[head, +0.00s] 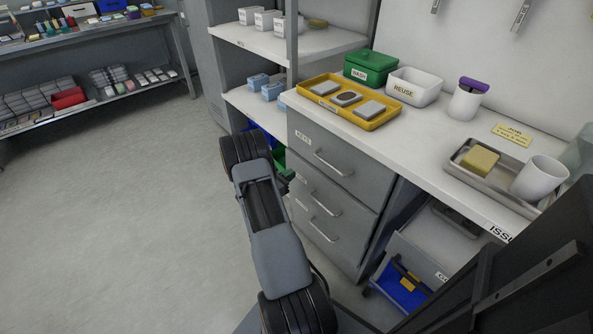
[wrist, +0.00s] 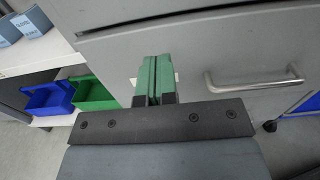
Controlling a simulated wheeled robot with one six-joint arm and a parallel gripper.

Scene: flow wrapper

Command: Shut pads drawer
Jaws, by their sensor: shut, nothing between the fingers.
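A grey cabinet has three stacked drawers with bar handles: a top drawer (head: 350,150), a middle drawer (head: 345,207) and a bottom drawer (head: 335,245). Their small labels are too blurred to tell which reads pads. The drawer fronts look about flush; I cannot tell if one stands out slightly. In the wrist view my gripper (wrist: 153,80) has its green fingers shut and empty. They point at a grey drawer front (wrist: 215,50), left of its handle (wrist: 255,82), over a white label they partly hide. Touching or apart is unclear.
The counter above holds a yellow tray (head: 315,91), a green box (head: 370,66), a white reuse bin (head: 414,86) and a metal tray (head: 463,170). Blue (wrist: 48,100) and green (wrist: 95,94) bins sit on a shelf left of the drawers. Open floor (head: 130,220) lies left.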

